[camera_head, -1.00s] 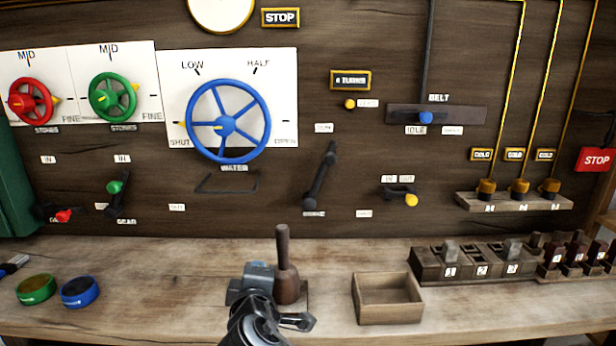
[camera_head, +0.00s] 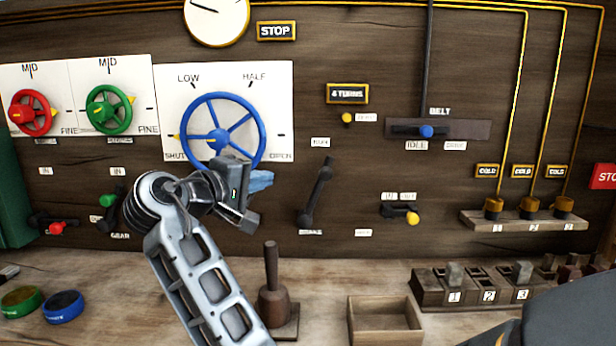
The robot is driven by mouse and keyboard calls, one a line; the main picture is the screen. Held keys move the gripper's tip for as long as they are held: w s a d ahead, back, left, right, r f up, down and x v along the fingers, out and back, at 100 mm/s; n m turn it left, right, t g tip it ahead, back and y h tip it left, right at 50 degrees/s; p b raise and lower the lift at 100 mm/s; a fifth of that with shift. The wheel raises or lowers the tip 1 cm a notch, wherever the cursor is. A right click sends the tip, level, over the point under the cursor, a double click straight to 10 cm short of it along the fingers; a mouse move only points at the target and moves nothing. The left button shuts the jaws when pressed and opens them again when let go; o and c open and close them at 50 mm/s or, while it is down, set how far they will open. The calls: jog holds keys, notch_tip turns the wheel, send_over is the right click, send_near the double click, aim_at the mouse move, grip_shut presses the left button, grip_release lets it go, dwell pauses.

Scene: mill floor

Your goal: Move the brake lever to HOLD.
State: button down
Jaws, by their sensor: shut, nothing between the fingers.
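The dark lever (camera_head: 316,190) that I take for the brake lever stands on the wooden panel, centre. It leans up and to the right from its pivot. One small label (camera_head: 321,142) sits above it and another (camera_head: 311,232) below; I cannot read either clearly. My gripper (camera_head: 260,181) is shut and empty, raised in front of the panel below the blue wheel. It is left of the lever and apart from it in the picture. My gripper and wrist hide the wheel's lower part and some panel.
The blue water wheel (camera_head: 219,141) is above my gripper. Right of the lever are a yellow-knobbed switch (camera_head: 412,218) and a blue-knobbed belt slide (camera_head: 426,131). A wooden-handled stamp (camera_head: 271,295) and an open wooden box (camera_head: 384,332) stand on the bench below.

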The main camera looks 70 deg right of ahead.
jog(key=s+d+f+p, duration=0.1)
jog(key=s+d, duration=0.1)
jog(key=d, duration=0.4)
jog(key=s+d+f+p, duration=0.1)
jog(key=s+d, duration=0.1)
jog(key=d, duration=0.4)
jog(key=shift+s, duration=0.35)
jog(key=shift+d, duration=0.1)
jog(key=shift+s, duration=0.1)
